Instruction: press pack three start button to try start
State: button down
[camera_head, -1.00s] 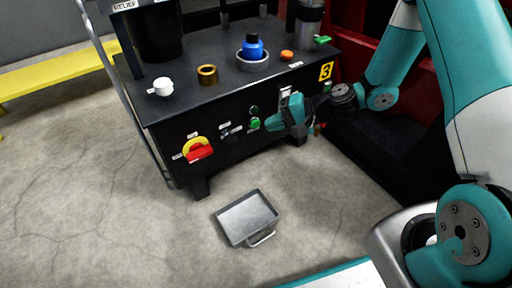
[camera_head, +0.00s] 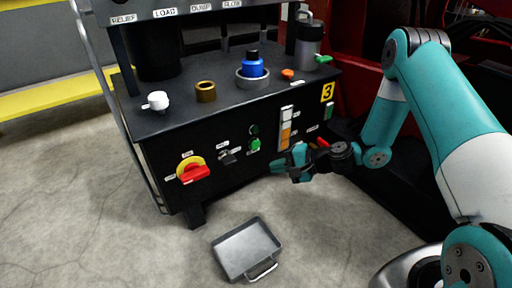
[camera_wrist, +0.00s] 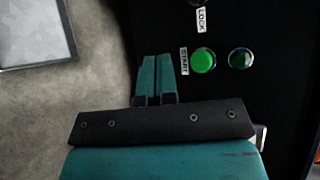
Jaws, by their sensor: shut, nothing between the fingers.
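The black pack with the yellow "3" label (camera_head: 327,92) stands ahead of me. On its front panel is a green start button (camera_head: 254,145) with a darker green round lamp or button (camera_head: 254,130) just above it. In the wrist view the bright green button (camera_wrist: 203,61) sits beside a START label (camera_wrist: 184,61). My gripper (camera_head: 276,165) is shut and empty, to the right of and slightly below the start button. In the wrist view its closed fingertips (camera_wrist: 156,58) lie to the left of the button, apart from it in the picture.
A red rotary handle on yellow (camera_head: 193,170) and a black switch (camera_head: 229,157) are left on the panel. A blue-capped bottle (camera_head: 252,65), brass ring (camera_head: 205,92) and white valve (camera_head: 157,101) stand on top. A grey metal tray (camera_head: 270,237) lies on the floor.

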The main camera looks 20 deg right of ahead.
jog(key=w+a+b, duration=0.1)
jog(key=w+a, duration=0.1)
jog(key=w, duration=0.4)
jog(key=shift+w, duration=0.3)
jog(key=shift+a, duration=0.1)
dwell(1.7)
jog(key=shift+w+a, duration=0.15)
jog(key=shift+w, duration=0.25)
jog(key=shift+w+a, duration=0.1)
jog(key=shift+w, duration=0.35)
dwell(0.5)
jog(key=shift+s, duration=0.1)
jog(key=shift+s+d+p, duration=0.3)
jog(key=shift+s+p, duration=0.35)
jog(key=shift+s, duration=0.1)
jog(key=s, duration=0.1)
jog(key=s+d+p, duration=0.1)
jog(key=s, duration=0.1)
jog(key=s+p, duration=0.1)
jog(key=shift+s+d, duration=0.25)
jog(key=shift+s, duration=0.15)
